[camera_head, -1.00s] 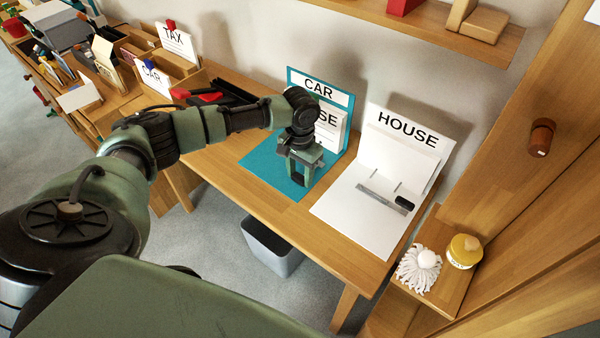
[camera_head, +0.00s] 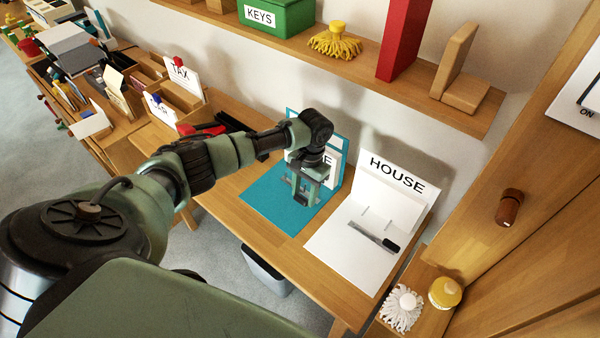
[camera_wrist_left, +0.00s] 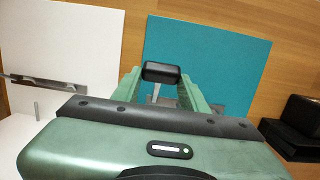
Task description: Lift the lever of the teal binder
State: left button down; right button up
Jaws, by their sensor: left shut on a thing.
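The teal binder (camera_head: 262,203) lies open on the wooden desk, its back cover upright against the wall with a white label mostly hidden by my arm. In the left wrist view its teal board (camera_wrist_left: 225,45) fills the upper middle. My left gripper (camera_head: 304,197) is over the teal board, pointing down. The black-tipped lever (camera_wrist_left: 162,73) with a pale metal stem shows between its fingers (camera_wrist_left: 160,88). The gripper is shut on the lever. The lever's base is hidden behind the gripper body. My right gripper is not in view.
A white open binder marked HOUSE (camera_head: 338,250) lies to the right, with a black-tipped lever (camera_head: 391,245) lying flat. File boxes (camera_head: 178,95) stand at the left. A shelf (camera_head: 455,112) with a green KEYS box (camera_head: 275,14) hangs above.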

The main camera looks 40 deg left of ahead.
pick_arm(q)
jog(key=shift+w+d+r, duration=0.1)
jog(key=shift+w+r, duration=0.35)
jog(key=shift+w, duration=0.3)
jog(key=shift+w+r, duration=0.15)
jog(key=shift+w, duration=0.35)
jog(key=shift+w+r+p, duration=0.1)
jog(key=shift+w+p, duration=0.35)
jog(key=shift+w, duration=0.15)
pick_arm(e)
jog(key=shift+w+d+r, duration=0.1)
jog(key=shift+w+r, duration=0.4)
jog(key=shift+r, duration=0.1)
pick_arm(q)
jog(key=shift+d, duration=0.1)
